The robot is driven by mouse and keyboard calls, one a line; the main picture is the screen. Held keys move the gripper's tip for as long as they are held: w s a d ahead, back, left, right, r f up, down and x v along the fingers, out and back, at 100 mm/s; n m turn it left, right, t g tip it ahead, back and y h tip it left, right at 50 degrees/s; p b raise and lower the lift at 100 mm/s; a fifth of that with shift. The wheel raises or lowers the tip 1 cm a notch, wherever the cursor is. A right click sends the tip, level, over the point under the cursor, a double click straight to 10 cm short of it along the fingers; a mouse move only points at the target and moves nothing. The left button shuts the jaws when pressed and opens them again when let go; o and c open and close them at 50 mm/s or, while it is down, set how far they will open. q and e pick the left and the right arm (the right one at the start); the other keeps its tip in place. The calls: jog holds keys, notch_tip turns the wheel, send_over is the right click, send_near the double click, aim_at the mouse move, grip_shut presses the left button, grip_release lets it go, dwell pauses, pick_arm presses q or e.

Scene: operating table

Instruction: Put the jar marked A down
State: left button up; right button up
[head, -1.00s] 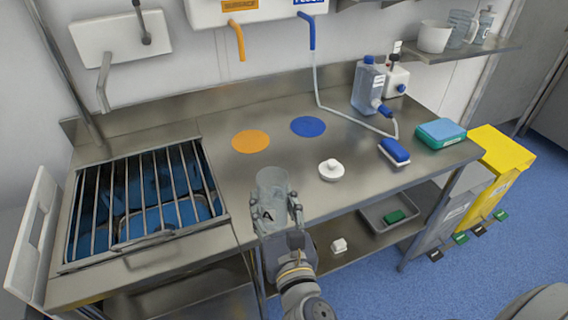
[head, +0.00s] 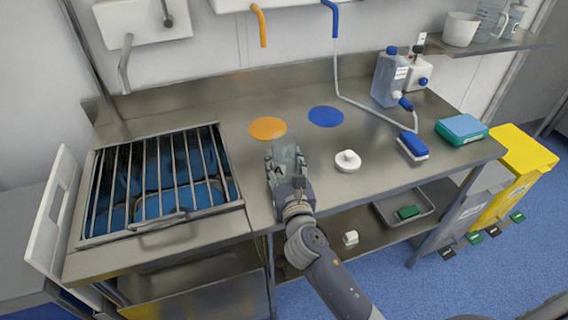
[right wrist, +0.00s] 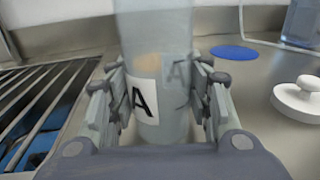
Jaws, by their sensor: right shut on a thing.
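The clear jar marked A (head: 286,149) is upright in my right gripper (head: 287,172), over the steel counter in front of the orange disc. In the right wrist view the jar (right wrist: 157,45) stands between both fingers of the gripper (right wrist: 160,95), with its black letter A on a white label facing me. I cannot tell whether its base touches the counter. A round white lid with a knob (head: 347,161) lies on the counter to the right of the jar, and it also shows in the right wrist view (right wrist: 301,101). My left gripper is not in view.
The orange disc (head: 267,128) and blue disc (head: 326,116) lie bare behind the jar. A barred basin (head: 160,185) is at the left. A bottle (head: 388,80), blue brush (head: 412,147) and green-blue sponge pack (head: 461,129) stand at the right.

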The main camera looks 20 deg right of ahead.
jog(key=o, duration=1.1)
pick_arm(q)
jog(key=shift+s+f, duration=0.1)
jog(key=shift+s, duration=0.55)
pick_arm(e)
jog(key=shift+s, duration=0.1)
pick_arm(q)
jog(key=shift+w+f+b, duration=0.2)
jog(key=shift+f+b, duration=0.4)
jog(key=shift+b, duration=0.05)
pick_arm(e)
jog(key=s, duration=0.4)
jog(key=s+a, duration=0.1)
jog(key=s, duration=0.6)
jog(key=shift+s+a+r, duration=0.1)
jog(key=shift+s+a, duration=0.1)
jog(key=shift+s, duration=0.2)
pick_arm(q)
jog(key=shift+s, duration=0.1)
